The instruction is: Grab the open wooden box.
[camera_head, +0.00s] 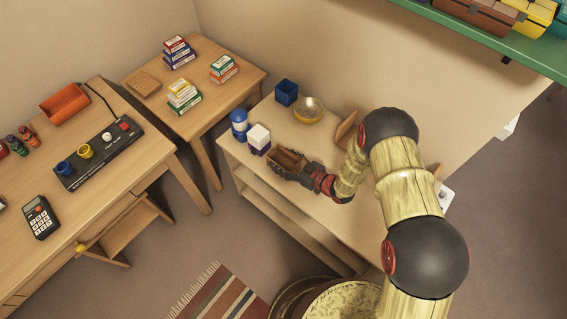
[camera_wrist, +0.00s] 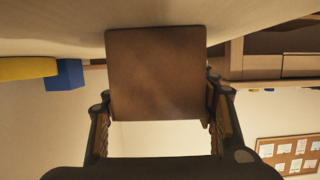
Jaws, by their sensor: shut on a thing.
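The open wooden box (camera_head: 287,157) is a small brown box at the front part of the low shelf unit's top in the head view. My gripper (camera_head: 297,170) is at its near right side and shut on it, hiding part of it. In the wrist view, a flat brown face of the box (camera_wrist: 155,75) fills the space between the two fingers of my gripper (camera_wrist: 160,115), one finger on each side. I cannot tell whether the box rests on the top or is slightly raised.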

